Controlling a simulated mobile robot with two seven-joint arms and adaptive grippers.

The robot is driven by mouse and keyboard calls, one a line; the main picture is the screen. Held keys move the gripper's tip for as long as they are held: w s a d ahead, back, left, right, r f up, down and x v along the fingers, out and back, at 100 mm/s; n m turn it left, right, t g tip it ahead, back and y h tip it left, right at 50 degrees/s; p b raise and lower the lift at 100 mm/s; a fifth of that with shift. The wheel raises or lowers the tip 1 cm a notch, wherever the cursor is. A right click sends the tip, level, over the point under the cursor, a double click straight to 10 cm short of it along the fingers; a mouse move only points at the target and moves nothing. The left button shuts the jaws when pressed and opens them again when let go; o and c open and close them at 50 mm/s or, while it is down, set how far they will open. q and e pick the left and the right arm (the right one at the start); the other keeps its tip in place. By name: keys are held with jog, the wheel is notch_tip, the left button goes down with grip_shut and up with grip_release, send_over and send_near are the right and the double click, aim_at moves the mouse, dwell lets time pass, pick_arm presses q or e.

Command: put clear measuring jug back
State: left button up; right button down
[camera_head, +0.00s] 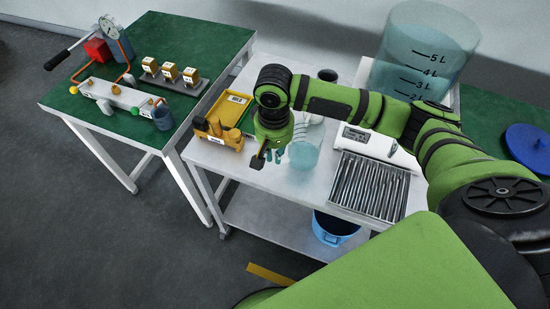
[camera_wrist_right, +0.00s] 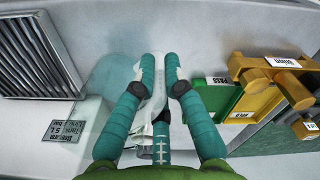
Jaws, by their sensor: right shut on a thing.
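The clear measuring jug (camera_head: 304,152) is pale, see-through and bluish, at the middle of the white table in the head view. My right gripper (camera_head: 272,154) is at its left side. The jug's round body (camera_wrist_right: 115,72) shows faintly to the left of the fingers. I cannot tell whether its base touches the table. My left gripper is not in view.
A yellow tray (camera_head: 228,106) and yellow-brown holder (camera_head: 216,134) are left of the jug. A ribbed drip grate (camera_head: 370,186) and white scale (camera_head: 378,143) are to its right. A large vessel marked in litres (camera_head: 425,50) stands behind. A blue bucket (camera_head: 334,230) is below.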

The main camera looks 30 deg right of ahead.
jog(key=shift+f, duration=1.55)
jog(key=shift+f, duration=0.1)
jog(key=c, duration=1.3)
grip_release()
notch_tip(320, 180, up, 12)
jog(key=shift+s+r+b, duration=0.1)
jog(key=shift+b, duration=0.2)
